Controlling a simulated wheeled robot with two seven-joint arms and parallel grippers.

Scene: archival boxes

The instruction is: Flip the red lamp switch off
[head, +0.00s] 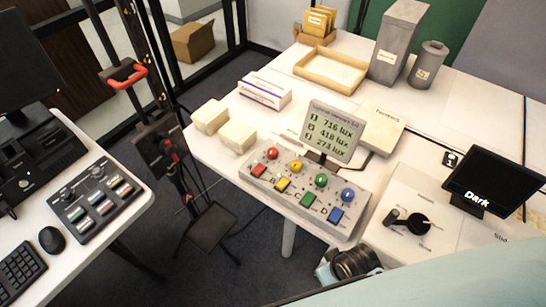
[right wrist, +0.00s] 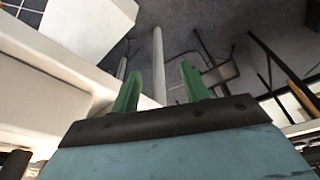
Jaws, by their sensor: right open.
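The grey lamp control panel (head: 331,211) stands at the front edge of the white table, with a row of red, yellow, green and blue round knobs and matching switches. The red switch (head: 258,170) is at the panel's left end, below the red knob (head: 272,153). Its exact tilt is too small to tell. A lux display (head: 332,132) behind the panel reads 716, 418 and 273 lux. My right gripper (right wrist: 157,72) is open and empty, its green fingers apart, in the right wrist view. The red switch does not show there. My left gripper is not in view.
A screen reading "Dark" (head: 497,182) and a black dial (head: 418,223) stand right of the panel. Pale blocks (head: 238,135), a white box (head: 265,91) and a wooden tray (head: 331,69) lie behind. A desk with a slider console (head: 97,201) is at left.

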